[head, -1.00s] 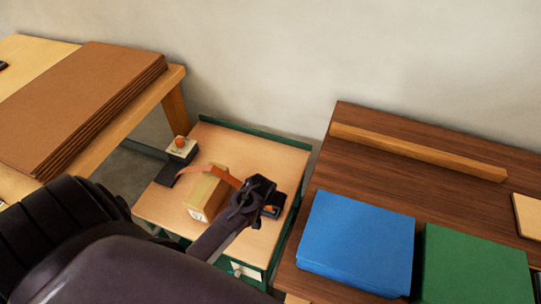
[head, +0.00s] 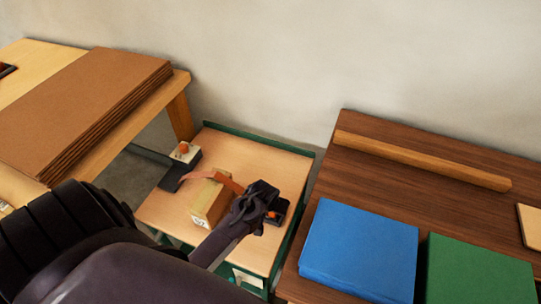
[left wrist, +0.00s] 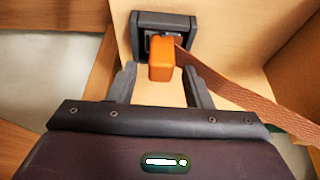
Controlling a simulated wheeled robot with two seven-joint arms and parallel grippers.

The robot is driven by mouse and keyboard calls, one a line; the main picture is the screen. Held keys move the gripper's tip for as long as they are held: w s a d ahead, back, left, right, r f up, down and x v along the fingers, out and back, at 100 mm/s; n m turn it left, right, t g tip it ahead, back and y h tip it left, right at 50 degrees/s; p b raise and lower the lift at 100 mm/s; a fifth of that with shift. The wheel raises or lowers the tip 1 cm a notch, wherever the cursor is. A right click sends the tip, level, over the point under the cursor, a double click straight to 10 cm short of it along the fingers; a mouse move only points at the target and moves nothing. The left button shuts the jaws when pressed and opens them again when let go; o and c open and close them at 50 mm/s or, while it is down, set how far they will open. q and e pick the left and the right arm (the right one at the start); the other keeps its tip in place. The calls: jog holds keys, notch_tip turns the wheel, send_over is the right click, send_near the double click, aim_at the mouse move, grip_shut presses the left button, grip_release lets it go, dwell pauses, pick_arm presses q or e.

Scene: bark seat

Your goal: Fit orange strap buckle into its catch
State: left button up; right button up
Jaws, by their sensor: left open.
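The orange buckle (left wrist: 161,66) sits at the mouth of the dark catch (left wrist: 190,36) in the left wrist view. Some metal shows between them; I cannot tell how deep it is seated. In the head view an orange bit of the buckle (head: 272,214) shows by the catch (head: 281,207), partly hidden by my gripper. The orange-brown strap (left wrist: 245,97) runs from the buckle to the lower right; in the head view the strap (head: 224,180) crosses the box. My left gripper (left wrist: 160,80) is open, its fingers either side of and just short of the buckle. My right gripper is out of view.
A cardboard box (head: 207,207) stands under the strap on the green-edged cart (head: 250,154). A white block with an orange knob (head: 184,155) is at its back left. Brown sheets (head: 85,105) lie on the left bench; blue (head: 358,250) and green (head: 475,275) stacks lie right.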

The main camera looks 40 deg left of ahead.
pick_arm(q)
jog(key=v, duration=1.1)
jog(key=shift+r+p, duration=0.2)
jog(key=shift+p, duration=0.1)
jog(key=shift+s, duration=0.1)
